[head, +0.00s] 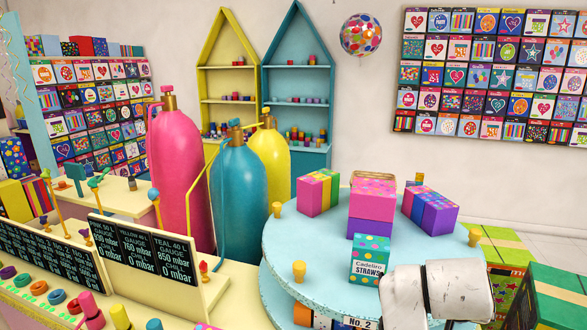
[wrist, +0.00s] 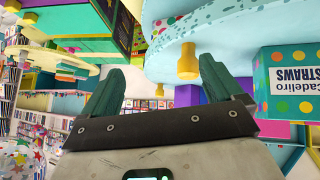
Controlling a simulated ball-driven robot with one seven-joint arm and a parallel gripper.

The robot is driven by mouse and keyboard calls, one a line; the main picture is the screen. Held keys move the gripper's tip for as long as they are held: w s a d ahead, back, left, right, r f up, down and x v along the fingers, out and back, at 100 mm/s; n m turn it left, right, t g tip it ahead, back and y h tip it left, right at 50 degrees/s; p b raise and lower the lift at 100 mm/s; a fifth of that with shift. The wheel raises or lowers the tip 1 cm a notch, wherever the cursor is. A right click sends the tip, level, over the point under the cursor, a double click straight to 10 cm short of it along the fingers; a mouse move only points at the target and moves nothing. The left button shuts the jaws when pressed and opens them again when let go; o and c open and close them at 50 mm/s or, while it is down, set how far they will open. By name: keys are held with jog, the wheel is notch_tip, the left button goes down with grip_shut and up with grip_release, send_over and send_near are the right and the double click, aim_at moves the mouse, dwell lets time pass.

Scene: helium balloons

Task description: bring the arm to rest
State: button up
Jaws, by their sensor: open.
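My gripper (wrist: 157,72) shows in the wrist view with its two teal fingers spread wide apart. Nothing is between the fingers. The wrist picture is upside down, and a yellow peg (wrist: 188,60) and a dotted straws box (wrist: 287,85) show beyond the right finger. I cannot tell whether any finger touches them. In the head view, white links of my arm (head: 435,291) are at the lower right, in front of the round table. My gripper is not visible in that view.
A round pale-blue table (head: 285,248) holds the straws box (head: 370,262), a pink box (head: 371,205) and other gift boxes. Pink (head: 180,165), teal (head: 243,195) and yellow (head: 271,155) gas cylinders stand left. A balloon (head: 361,35) floats behind.

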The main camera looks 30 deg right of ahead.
jog(key=s+a+f+n+g+y, duration=0.1)
jog(key=s+a+f+n+y, duration=0.45)
jog(key=a+f, duration=0.6)
jog(key=s+a+f+n+y, duration=0.2)
jog(key=s+a+f+n, duration=0.5)
jog(key=a+f, duration=0.4)
notch_tip(320, 180, down, 11)
jog(key=m+b, duration=0.1)
jog(key=b, duration=0.9)
jog(key=shift+s+d, duration=0.4)
